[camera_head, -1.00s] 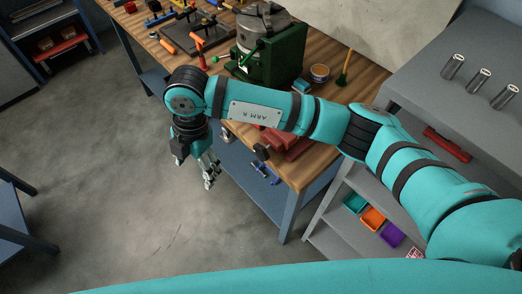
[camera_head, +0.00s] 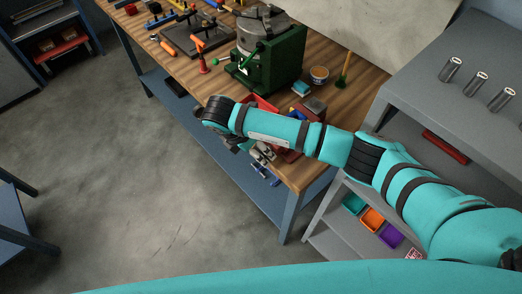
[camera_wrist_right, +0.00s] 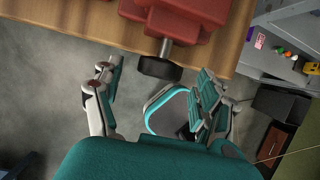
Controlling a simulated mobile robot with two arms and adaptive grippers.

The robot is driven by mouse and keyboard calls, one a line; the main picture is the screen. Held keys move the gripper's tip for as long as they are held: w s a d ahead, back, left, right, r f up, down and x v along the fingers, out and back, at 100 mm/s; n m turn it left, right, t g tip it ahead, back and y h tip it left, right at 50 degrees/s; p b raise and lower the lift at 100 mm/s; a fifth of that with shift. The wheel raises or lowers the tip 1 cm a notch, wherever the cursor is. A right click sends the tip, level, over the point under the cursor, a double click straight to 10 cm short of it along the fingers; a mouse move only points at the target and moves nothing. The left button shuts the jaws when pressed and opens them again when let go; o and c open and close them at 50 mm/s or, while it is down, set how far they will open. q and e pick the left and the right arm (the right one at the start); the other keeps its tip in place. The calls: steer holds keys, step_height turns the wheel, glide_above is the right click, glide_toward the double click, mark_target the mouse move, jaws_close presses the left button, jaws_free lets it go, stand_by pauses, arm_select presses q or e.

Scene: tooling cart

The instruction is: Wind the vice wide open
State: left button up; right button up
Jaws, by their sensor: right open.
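The red vice (camera_head: 258,103) is on the wooden bench near its front edge, partly hidden behind my right arm in the head view. In the right wrist view, the vice's red body (camera_wrist_right: 190,22) is at the top. A short steel screw comes out of it to a black hub (camera_wrist_right: 158,67). My right gripper (camera_wrist_right: 160,80) is open and empty, with its fingers spread to either side of the hub in this view; no contact shows. My left gripper is out of view.
A green machine (camera_head: 272,62) stands behind the vice on the wooden bench (camera_head: 362,82). A round tin (camera_head: 319,75) and a brush (camera_head: 344,72) are beside it. A grey shelf unit (camera_head: 430,95) is at the right.

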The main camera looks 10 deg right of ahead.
mark_target(261, 153)
steer(key=shift+p+x, duration=0.3)
steer(key=shift+x, duration=1.75)
steer(key=c, duration=1.2)
steer(key=g+h+b, duration=0.1)
steer(key=b, duration=0.3)
steer(key=g+h+b, duration=0.1)
steer(key=g+b, duration=0.1)
steer(key=b, duration=0.2)
steer(key=shift+w+a+f+n+h, duration=0.1)
steer(key=shift+a+f+n+h, duration=0.05)
steer(key=shift+f+n+h, duration=0.2)
steer(key=shift+r+n+g+h, duration=0.25)
steer(key=shift+r+g, duration=0.15)
steer(key=shift+g, duration=0.2)
steer(key=o, duration=1.2)
steer(key=v, duration=0.7)
